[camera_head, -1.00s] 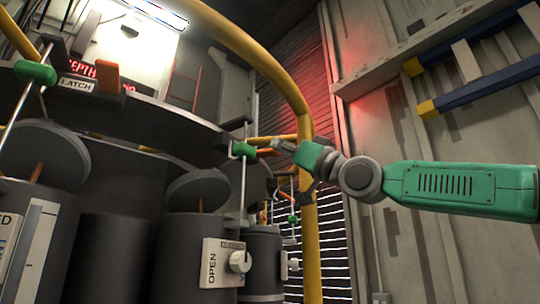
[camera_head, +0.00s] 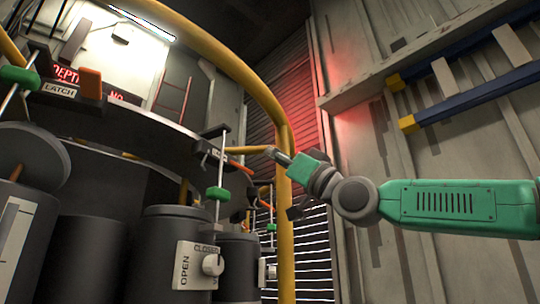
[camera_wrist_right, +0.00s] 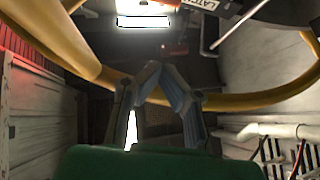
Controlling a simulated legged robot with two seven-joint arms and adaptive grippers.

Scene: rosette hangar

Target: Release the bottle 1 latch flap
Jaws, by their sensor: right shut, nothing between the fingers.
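An orange latch flap (camera_head: 240,165) slopes down at the edge of the dark ring shelf, above the middle bottle (camera_head: 165,235). A green grip (camera_head: 218,194) sits low on the metal rod below that shelf. The middle bottle's lid looks flat on its top. A second orange flap (camera_head: 90,84) stands upright beside a LATCH label at left. I cannot tell which is bottle 1. My right gripper (camera_head: 270,151) is shut and empty, right of the sloping flap and apart from it. In the right wrist view its fingers (camera_wrist_right: 153,70) meet at the tips. My left gripper is out of view.
A yellow rail (camera_head: 285,225) curves close beside my right gripper. The left bottle's round lid (camera_head: 35,155) is raised. A white OPEN/CLOSED knob panel (camera_head: 197,266) is on the middle bottle. A ribbed wall (camera_head: 385,200) stands behind my right arm.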

